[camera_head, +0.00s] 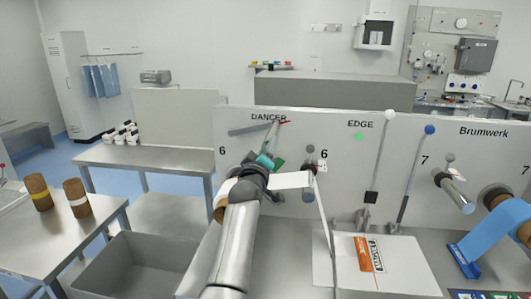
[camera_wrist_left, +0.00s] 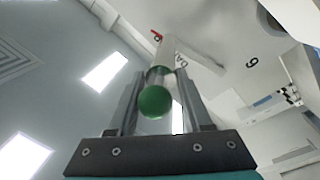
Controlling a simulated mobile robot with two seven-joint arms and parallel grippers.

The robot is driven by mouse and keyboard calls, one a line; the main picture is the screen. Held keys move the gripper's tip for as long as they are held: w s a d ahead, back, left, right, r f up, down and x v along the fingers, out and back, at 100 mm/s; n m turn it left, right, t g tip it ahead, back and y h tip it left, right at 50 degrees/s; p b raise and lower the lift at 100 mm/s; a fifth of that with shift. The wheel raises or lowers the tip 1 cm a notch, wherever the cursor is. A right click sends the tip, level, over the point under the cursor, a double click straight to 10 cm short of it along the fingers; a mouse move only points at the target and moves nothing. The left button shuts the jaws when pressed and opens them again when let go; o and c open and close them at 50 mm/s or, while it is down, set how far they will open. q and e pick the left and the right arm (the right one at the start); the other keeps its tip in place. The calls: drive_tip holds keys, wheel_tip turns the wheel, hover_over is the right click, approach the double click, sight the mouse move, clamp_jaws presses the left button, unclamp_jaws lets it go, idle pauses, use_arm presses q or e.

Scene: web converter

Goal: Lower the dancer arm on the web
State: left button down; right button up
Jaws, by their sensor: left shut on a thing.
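The dancer arm (camera_head: 272,135) is a pale bar with a red tip, in front of the white panel under the word DANCER. In the left wrist view the dancer arm (camera_wrist_left: 168,52) runs away from a green ball knob (camera_wrist_left: 155,101). My left gripper (camera_head: 268,158) is at the arm's near end, its fingers on both sides of the bar by the knob in the left wrist view (camera_wrist_left: 157,85). It is shut on the dancer arm's handle. The white web (camera_head: 290,180) passes right of my wrist and bends down at a roller. My right gripper is not in view.
A grey bin (camera_head: 130,265) stands lower left, beside a table with brown rolls (camera_head: 76,198).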

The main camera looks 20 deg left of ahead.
use_arm(q)
drive_tip(key=shift+d+r, duration=0.2)
drive_tip(key=shift+r, duration=0.25)
drive_tip(key=c, duration=0.5)
unclamp_jaws()
drive_tip(key=shift+w+d, duration=0.1)
drive_tip(key=shift+f, duration=0.1)
drive_tip(key=shift+f, duration=0.1)
drive_tip(key=s+d+f+p, duration=0.1)
drive_tip(key=s+p, duration=0.5)
drive_tip(key=s, duration=0.9)
drive_tip(key=shift+d+f+p, duration=0.25)
drive_tip(key=shift+d+p, duration=0.05)
drive_tip(key=shift+d, duration=0.4)
